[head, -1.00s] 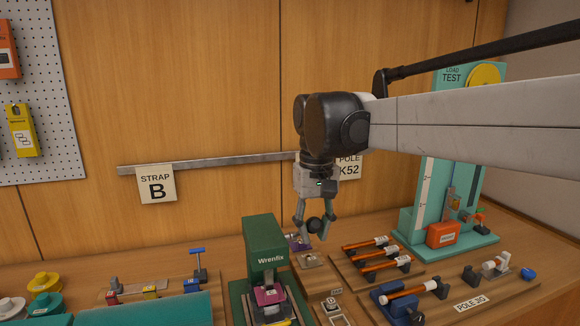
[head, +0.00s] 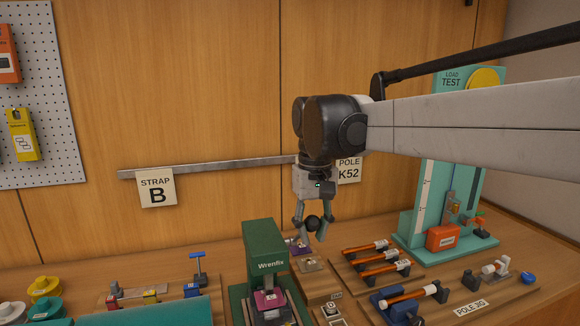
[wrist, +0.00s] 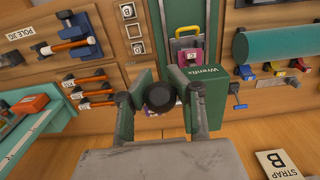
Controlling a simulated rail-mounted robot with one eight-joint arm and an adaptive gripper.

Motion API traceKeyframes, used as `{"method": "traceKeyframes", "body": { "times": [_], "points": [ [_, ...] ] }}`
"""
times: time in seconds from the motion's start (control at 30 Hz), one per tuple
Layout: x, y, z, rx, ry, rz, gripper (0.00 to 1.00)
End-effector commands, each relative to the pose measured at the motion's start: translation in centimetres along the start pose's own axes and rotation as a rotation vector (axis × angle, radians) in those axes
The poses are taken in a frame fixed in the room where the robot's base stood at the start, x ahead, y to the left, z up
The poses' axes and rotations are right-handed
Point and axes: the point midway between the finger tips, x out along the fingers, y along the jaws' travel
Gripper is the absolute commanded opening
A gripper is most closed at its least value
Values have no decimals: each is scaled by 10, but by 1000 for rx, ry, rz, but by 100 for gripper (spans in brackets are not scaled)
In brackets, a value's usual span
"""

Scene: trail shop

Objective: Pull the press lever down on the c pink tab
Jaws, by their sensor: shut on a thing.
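The green press marked Wrenfix (head: 264,250) stands on the bench, left of my gripper (head: 311,230). My gripper is shut on the round black knob (head: 312,222) of the press lever, at the press's side. The knob also shows between my gripper's fingers (wrist: 158,97) in the wrist view. The rest of the lever is hidden. A pink tab (head: 268,297) with a pale label lies in the press under its head; it also shows in the wrist view (wrist: 187,57). Its letter is too small to read surely.
Several orange rods (head: 378,257) lie on a wooden rack to the right. A teal load test stand (head: 431,205) is behind them. A board with red, yellow and blue pieces (head: 152,295) lies to the left. Small lettered blocks (head: 333,307) sit close to the press.

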Motion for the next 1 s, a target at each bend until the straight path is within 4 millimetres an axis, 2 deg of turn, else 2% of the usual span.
{"method": "traceKeyframes", "body": {
  "times": [0.23,0.8,1.0],
  "points": [
    [-8,0,-5,0,-1,0,0],
    [-34,0,-33,0,-1,0,0],
    [-36,0,-36,0,-1,0,0]
  ]
}}
